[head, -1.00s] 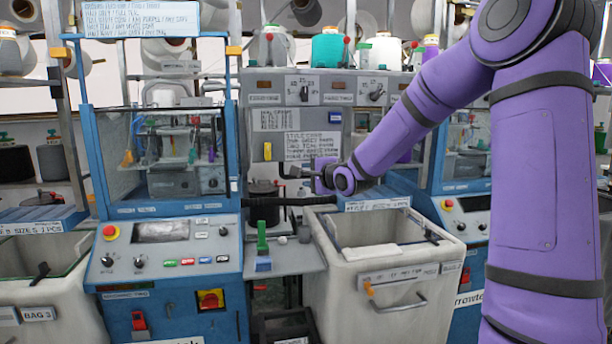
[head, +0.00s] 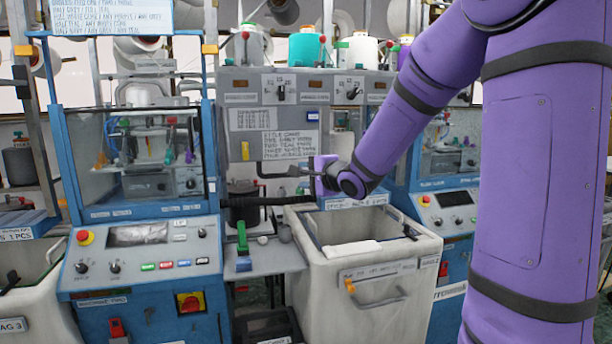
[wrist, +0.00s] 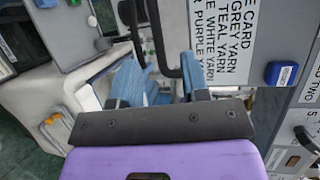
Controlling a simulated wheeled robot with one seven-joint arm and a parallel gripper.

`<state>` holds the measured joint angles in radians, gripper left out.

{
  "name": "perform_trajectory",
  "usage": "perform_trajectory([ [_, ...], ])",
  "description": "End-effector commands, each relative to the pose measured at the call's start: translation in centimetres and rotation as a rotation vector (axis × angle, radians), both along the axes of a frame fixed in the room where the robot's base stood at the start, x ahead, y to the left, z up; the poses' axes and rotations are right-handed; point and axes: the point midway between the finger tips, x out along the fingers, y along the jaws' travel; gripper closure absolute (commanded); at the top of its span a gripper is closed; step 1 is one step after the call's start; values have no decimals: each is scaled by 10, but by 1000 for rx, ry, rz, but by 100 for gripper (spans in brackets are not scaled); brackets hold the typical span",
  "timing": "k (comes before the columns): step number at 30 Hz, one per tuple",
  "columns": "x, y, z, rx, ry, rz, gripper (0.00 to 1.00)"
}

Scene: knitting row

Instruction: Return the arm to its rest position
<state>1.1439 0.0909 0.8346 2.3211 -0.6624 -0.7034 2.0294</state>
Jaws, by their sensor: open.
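My purple arm (head: 535,180) fills the right of the head view. Its forearm slopes down and left to the wrist (head: 352,182), in front of the grey panel and above the back of a white bin (head: 365,297). In the wrist view my gripper (wrist: 160,82) has two blue-grey fingers apart beyond a dark crossbar. I see nothing held between them. A blue surface and dark tubes show behind the fingers. The fingertips are not clear in the head view.
A blue machine with a control panel (head: 137,250) stands left. A printed style card (head: 290,145) is on the grey panel. A dark tube (head: 285,201) and a green-handled part (head: 242,238) are near the bin. In the wrist view a blue button (wrist: 282,73) is right of the gripper.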

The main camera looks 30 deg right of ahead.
Motion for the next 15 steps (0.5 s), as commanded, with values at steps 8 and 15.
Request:
perform_trajectory([
  [8,0,0,0,0,0,0,58],
  [15,-8,13,-3,-177,69,-17,58],
])
